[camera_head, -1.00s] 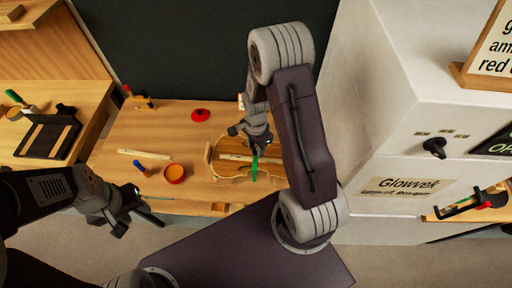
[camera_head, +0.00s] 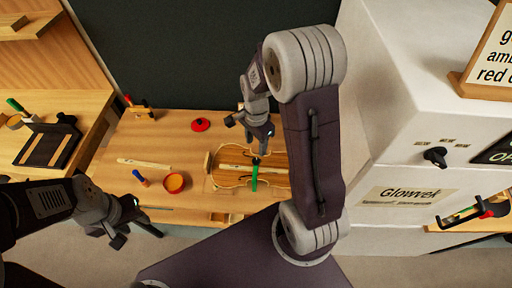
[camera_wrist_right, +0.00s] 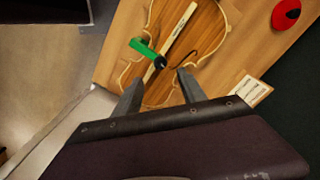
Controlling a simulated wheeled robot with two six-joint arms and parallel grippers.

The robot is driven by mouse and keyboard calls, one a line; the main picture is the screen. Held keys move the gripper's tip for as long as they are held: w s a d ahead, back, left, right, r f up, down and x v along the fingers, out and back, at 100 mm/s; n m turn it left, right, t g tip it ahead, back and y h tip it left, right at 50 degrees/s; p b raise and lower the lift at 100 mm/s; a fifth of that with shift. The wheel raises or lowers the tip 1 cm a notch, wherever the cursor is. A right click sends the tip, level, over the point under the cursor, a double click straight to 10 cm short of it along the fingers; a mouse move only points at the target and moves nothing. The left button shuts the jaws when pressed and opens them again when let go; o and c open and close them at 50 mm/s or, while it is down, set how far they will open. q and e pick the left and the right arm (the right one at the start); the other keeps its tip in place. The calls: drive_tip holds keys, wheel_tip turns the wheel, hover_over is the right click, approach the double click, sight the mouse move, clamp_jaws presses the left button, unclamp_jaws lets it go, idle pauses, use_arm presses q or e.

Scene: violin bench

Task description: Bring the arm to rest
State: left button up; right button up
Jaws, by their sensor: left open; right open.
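My right arm reaches over the bench in the head view, and its gripper (camera_head: 258,152) is open above the violin body (camera_head: 228,168). In the right wrist view the two open fingers (camera_wrist_right: 160,90) have nothing between them that I can see held. A green-handled tool with a black end (camera_wrist_right: 145,48) lies at the violin body, beyond the fingers; it also shows in the head view (camera_head: 254,180). A pale wooden strip (camera_wrist_right: 178,25) lies along the violin body. My left gripper (camera_head: 132,224) is open and empty, in front of the bench's front left edge.
On the bench (camera_head: 165,140) are a red-topped round item (camera_head: 200,125), an orange-rimmed pot (camera_head: 175,183), a blue-and-red tool (camera_head: 140,178) and a pale stick (camera_head: 145,164). A white cabinet (camera_head: 400,110) stands close to the right of my right arm.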

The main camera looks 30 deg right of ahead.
idle(0.4)
drive_tip(key=s+a+r+n+t, duration=0.1)
drive_tip(key=s+a+n, duration=0.4)
drive_tip(key=n, duration=1)
drive_tip(key=s+r, duration=0.1)
drive_tip(key=s, duration=0.2)
drive_tip(key=shift+s+a, duration=0.15)
drive_tip(key=shift+s, duration=0.1)
